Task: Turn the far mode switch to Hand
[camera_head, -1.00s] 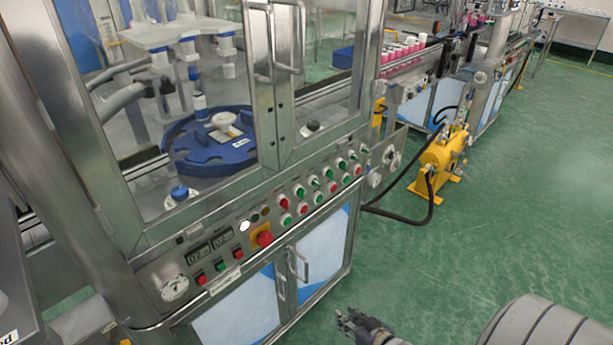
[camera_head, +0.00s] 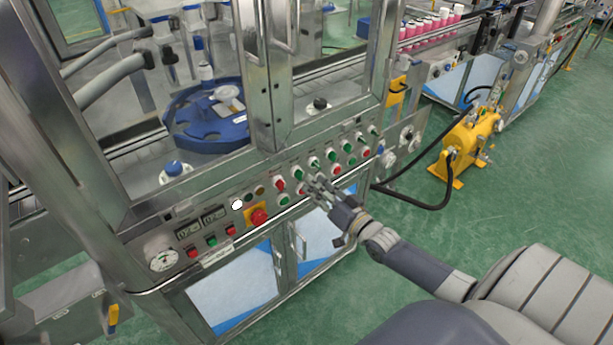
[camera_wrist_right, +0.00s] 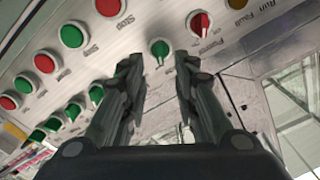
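The control panel (camera_head: 225,244) carries rows of red and green buttons and knobs on the front of the machine. My right gripper (camera_head: 314,184) is at the panel's middle, its fingers over the lower row and hiding part of it. In the right wrist view my right gripper (camera_wrist_right: 158,65) is open and empty, with a green knob (camera_wrist_right: 160,50) showing between and just beyond its fingertips. Contact cannot be told. Several green knobs (camera_wrist_right: 97,93) stand in a row at left, and a red knob (camera_wrist_right: 200,22) is at right. I cannot tell which is the far mode switch. My left gripper is not in view.
A red emergency button on a yellow plate (camera_head: 258,216) sits left of my right gripper. Cabinet doors with a handle (camera_head: 301,240) are below the panel. A yellow pump (camera_head: 466,146) with a black hose stands at right. Green floor is open in front.

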